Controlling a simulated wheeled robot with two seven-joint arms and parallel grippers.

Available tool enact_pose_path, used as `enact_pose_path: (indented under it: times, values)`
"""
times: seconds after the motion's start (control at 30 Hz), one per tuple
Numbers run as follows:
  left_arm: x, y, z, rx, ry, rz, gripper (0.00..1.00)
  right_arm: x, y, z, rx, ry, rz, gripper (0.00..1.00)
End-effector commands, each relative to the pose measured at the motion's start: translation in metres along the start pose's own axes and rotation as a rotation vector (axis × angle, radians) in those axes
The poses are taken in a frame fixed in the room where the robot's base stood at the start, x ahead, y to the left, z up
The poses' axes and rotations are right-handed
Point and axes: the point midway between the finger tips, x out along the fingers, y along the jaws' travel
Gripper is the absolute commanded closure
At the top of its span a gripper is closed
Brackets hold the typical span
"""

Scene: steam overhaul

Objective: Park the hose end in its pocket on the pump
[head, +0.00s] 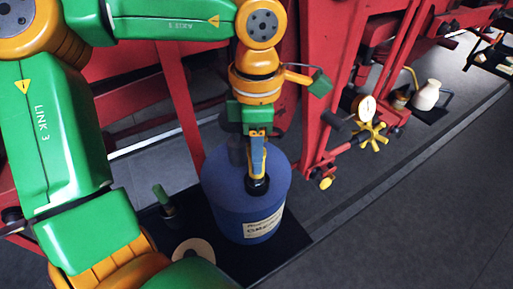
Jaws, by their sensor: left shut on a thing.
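My left gripper (257,172) points down over the lid of a blue drum (228,208) with a pale label. It is shut on a dark round piece (257,186) at its fingertips, near the front of the lid. I cannot tell whether this piece is the hose end, nor whether it touches the lid. No hose run and no pocket can be made out. My right gripper is not in view.
The drum stands on a black mat (286,243), with a small green-handled item (164,197) and a tan disc (193,248) to its left. Red machinery (335,70) rises behind, with a gauge (366,107) and a yellow handwheel (370,136). The grey floor (430,215) at right is clear.

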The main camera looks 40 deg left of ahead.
Motion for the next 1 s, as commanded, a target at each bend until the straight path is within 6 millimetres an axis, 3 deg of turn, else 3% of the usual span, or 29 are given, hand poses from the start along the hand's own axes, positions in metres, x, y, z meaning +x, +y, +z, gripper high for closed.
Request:
enact_pose_path:
  times: [0.4, 0.43, 0.53, 0.83, 1.0]
  values:
    - [0.014, 0.000, 0.000, 0.000, -0.001, 0.000, 1.00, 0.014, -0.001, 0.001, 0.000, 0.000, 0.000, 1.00]
    - [0.012, 0.000, 0.000, 0.000, -0.001, 0.000, 0.51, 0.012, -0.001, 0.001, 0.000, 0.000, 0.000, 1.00]
    - [0.012, 0.000, 0.000, 0.000, -0.001, 0.000, 0.24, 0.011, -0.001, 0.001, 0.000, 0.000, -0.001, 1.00]
    - [0.011, 0.000, 0.000, -0.001, -0.001, 0.001, 0.24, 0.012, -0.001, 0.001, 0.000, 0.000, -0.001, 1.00]
    - [-0.020, 0.001, 0.001, -0.004, -0.005, 0.006, 0.24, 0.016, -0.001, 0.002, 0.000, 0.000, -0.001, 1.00]
